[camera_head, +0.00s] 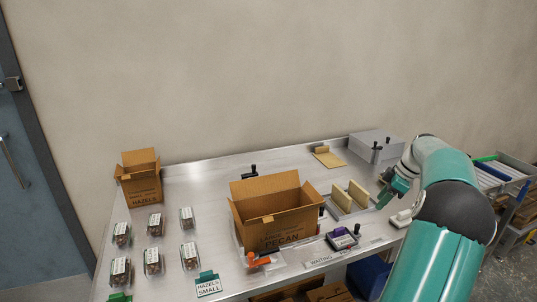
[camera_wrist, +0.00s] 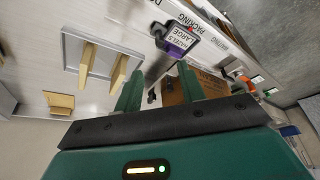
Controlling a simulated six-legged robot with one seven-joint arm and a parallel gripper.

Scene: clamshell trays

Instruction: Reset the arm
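My gripper (camera_head: 390,190) is at the right end of the steel table in the head view, close to a grey tray with two cream upright pieces (camera_head: 357,193). My teal arm bends down to it from the right. In the wrist view, the two green fingers of my gripper (camera_wrist: 160,86) stand apart with a clear gap and nothing held between them. The grey tray (camera_wrist: 72,62) lies beyond and to the left of the fingers there.
An open pecan carton (camera_head: 268,220) stands mid-table, a hazels carton (camera_head: 140,180) at the left. Several filled clamshells (camera_head: 155,225) stand in rows at front left. A grey box (camera_head: 376,143) and a tan board (camera_head: 328,157) are at the back. A roller stand (camera_head: 500,172) is at right.

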